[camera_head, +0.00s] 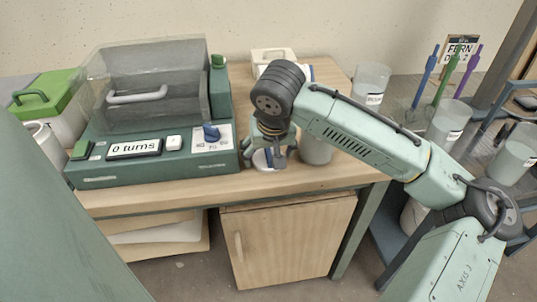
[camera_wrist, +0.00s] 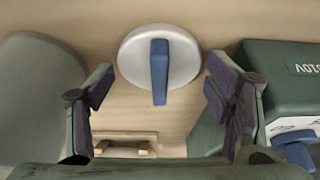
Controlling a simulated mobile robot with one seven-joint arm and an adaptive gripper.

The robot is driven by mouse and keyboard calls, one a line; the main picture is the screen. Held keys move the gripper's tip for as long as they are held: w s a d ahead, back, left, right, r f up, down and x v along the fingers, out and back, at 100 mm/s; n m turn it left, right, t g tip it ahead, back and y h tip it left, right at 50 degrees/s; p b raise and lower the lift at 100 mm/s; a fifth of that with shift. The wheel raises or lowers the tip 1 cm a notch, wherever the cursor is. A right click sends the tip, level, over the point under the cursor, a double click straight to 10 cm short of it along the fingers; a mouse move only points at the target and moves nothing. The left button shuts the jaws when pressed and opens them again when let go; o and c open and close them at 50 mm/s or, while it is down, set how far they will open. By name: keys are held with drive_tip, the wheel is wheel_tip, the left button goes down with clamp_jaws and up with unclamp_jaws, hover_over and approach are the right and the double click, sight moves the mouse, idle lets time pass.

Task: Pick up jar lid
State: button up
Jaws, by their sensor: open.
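The jar lid (camera_wrist: 183,57) is a pale round disc with a blue bar handle (camera_wrist: 159,72) across it. In the wrist view it lies on the wooden table top, between and just beyond my fingertips. In the head view the lid (camera_head: 262,160) shows partly under my gripper (camera_head: 268,162), near the table's front edge. My gripper (camera_wrist: 160,92) is open, with one dark-padded finger on each side of the handle. Nothing is held between the fingers. I cannot tell the exact height of the fingertips above the lid.
A green machine (camera_head: 150,160) with a clear cover and a "0 turns" display stands close left of the lid. A grey bucket (camera_head: 317,148) stands close right. Labelled buckets (camera_head: 371,84) and coloured-handled tools (camera_head: 445,80) are further right. A cabinet door (camera_head: 290,240) is below the table.

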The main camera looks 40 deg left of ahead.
drive_tip(key=shift+c, duration=0.3)
drive_tip(key=c, duration=0.9)
drive_tip(key=shift+o, duration=0.2)
drive_tip(key=shift+r, duration=0.1)
wheel_tip(320, 180, up, 12)
drive_tip(key=shift+f+p, duration=0.1)
drive_tip(key=shift+p, duration=0.55)
wheel_tip(320, 180, up, 4)
drive_tip(key=p, duration=0.4)
hover_over(269, 153)
